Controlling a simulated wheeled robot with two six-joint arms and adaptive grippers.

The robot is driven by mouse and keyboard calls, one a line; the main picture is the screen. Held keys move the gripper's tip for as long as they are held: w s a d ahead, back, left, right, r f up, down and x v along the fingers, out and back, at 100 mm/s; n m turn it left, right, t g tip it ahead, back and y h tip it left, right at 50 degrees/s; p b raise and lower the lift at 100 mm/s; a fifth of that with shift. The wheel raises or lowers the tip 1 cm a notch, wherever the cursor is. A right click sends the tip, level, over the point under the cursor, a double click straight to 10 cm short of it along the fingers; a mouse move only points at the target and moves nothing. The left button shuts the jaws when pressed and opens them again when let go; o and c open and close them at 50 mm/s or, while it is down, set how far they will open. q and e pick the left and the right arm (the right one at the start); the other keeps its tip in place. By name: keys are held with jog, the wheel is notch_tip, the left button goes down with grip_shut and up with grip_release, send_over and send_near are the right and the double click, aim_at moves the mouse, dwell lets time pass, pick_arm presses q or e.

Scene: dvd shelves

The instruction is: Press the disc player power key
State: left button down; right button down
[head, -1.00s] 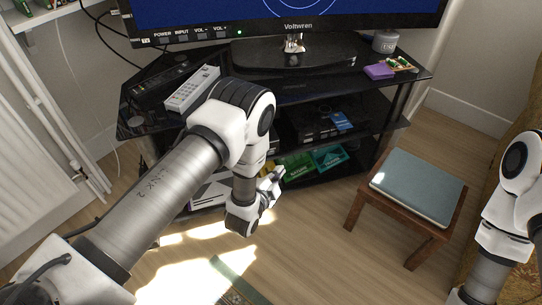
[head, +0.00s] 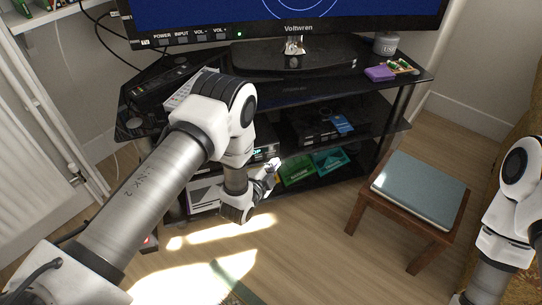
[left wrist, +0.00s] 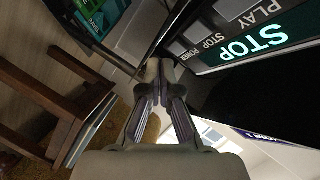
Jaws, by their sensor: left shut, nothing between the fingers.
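The disc player (head: 262,153) sits on the middle shelf of the TV stand, mostly hidden behind my left arm. In the left wrist view its front (left wrist: 225,45) shows a lit green STOP display and a row of grey keys labelled PLAY, STOP and POWER. The power key (left wrist: 177,48) is the small grey one at the row's end. My left gripper (head: 272,168) is shut and empty in front of the player. In the left wrist view its fingertips (left wrist: 158,68) appear close beside the power key; I cannot tell whether they touch. My right gripper is out of view.
The TV (head: 290,28) stands on the stand's black glass top (head: 300,88). A black box (head: 310,128) shares the middle shelf, and green cases (head: 298,168) lie below. A wooden stool (head: 405,220) with a grey-blue book stands right. Floor before the stand is clear.

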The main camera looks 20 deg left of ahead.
pick_arm(q)
jog(key=shift+w+a, duration=0.1)
dwell(0.7)
jog(key=shift+w+a, duration=0.2)
jog(key=shift+w+a, duration=0.2)
jog(key=shift+w, duration=0.1)
dwell(0.7)
jog(key=shift+s+d+p, duration=0.4)
jog(key=shift+s+d, duration=0.1)
jog(key=shift+s, duration=0.15)
